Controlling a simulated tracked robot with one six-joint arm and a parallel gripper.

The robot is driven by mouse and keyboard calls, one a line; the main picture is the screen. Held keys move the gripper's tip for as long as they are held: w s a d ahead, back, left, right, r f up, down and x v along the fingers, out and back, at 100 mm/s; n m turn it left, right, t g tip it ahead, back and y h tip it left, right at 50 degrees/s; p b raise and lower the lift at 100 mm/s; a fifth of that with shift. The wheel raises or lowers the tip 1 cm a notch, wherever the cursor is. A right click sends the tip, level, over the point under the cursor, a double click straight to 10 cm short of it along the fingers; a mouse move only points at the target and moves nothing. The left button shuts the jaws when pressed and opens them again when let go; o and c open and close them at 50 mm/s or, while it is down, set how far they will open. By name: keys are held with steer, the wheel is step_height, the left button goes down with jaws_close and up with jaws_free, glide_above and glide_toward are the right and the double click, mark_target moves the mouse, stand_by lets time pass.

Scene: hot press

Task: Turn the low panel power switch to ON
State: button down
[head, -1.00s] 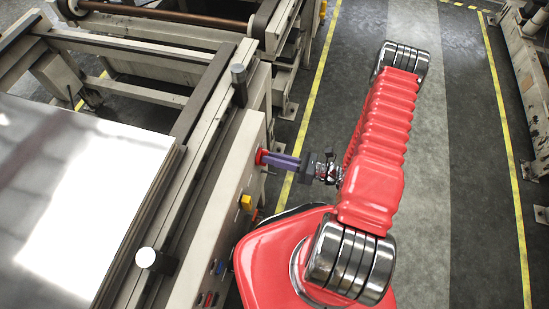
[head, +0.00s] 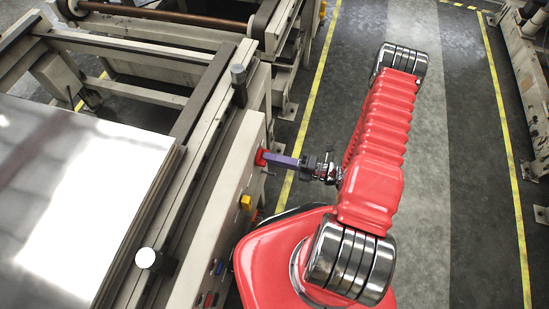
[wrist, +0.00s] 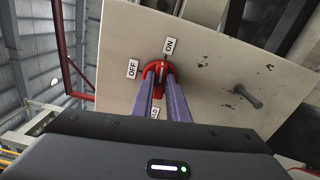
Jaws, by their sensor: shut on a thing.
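The red power switch knob (head: 260,157) sits on the side panel (head: 234,163) of the press, left of my arm in the head view. My gripper (head: 269,159) has purple fingers closed on this knob. In the wrist view the red knob (wrist: 158,69) shows between and around the fingertips (wrist: 159,84), which hide part of it. The ON label (wrist: 170,46) is just above the knob, slightly right. The OFF label (wrist: 132,69) is to its left. The knob's grip bar points up toward the ON label, though its exact angle is hard to tell.
A thin dark lever (wrist: 247,97) sticks out of the panel right of the knob. A yellow button (head: 246,202) and several smaller controls sit lower along the panel. A third label (wrist: 154,113) is partly hidden by the fingers. Open floor (head: 335,100) lies beyond my arm.

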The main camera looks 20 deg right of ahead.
steer(key=shift+a+f+m, duration=0.1)
steer(key=shift+f+m, duration=0.1)
steer(key=shift+m, duration=0.6)
steer(key=c, duration=1.7)
jaws_free()
steer(key=shift+d+r, duration=0.1)
steer(key=shift+d, duration=0.1)
steer(key=shift+v, duration=6.8)
